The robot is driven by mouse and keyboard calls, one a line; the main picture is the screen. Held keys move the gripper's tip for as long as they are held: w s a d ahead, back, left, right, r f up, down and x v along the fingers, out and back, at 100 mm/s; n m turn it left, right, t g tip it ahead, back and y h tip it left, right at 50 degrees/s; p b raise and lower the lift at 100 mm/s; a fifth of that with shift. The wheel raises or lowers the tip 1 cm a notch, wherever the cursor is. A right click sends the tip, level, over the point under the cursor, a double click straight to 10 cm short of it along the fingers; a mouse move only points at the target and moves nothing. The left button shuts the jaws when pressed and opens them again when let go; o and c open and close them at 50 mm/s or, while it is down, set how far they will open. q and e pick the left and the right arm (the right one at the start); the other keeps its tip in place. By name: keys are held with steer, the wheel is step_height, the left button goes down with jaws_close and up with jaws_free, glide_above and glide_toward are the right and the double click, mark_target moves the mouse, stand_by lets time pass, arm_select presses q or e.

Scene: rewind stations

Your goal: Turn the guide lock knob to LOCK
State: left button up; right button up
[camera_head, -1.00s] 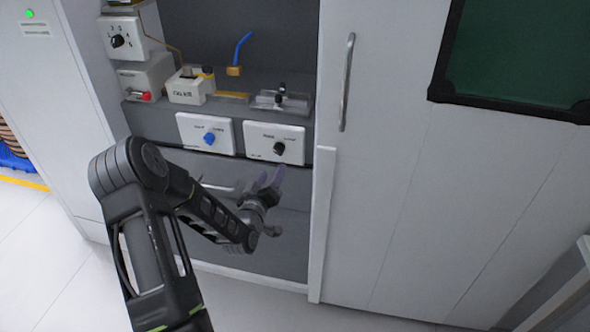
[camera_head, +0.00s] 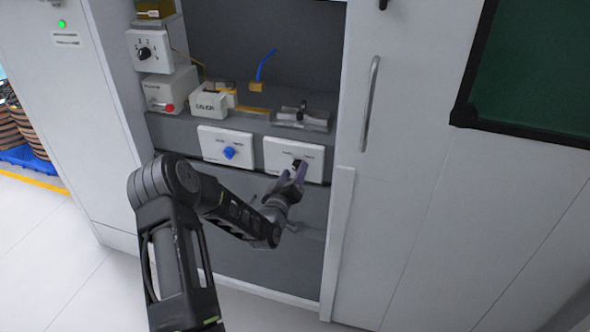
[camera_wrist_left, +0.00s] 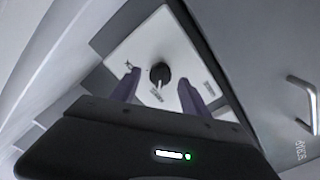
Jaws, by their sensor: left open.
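A black knob (camera_head: 297,164) sits on the right-hand white panel (camera_head: 278,149) on the front of the grey bench. The wrist view shows the knob (camera_wrist_left: 160,73) on its panel (camera_wrist_left: 168,41), with a pale pointer mark and small labels too blurred to read. My left gripper (camera_head: 291,178) is in front of this panel, its fingers pointing up at the knob. In the wrist view the open fingers of the left gripper (camera_wrist_left: 158,88) stand on either side of the knob, with gaps between them and it. My right gripper is not in view.
A second white panel (camera_head: 213,140) with a blue knob (camera_head: 230,152) is close on the left. A white box (camera_head: 207,104), a grey clamp-like fixture (camera_head: 302,117) and a blue bent tube (camera_head: 265,64) stand on the bench above. A cabinet door with a handle (camera_head: 371,104) is on the right.

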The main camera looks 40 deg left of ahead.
arm_select(q)
steer(key=shift+x, duration=0.8)
jaws_close()
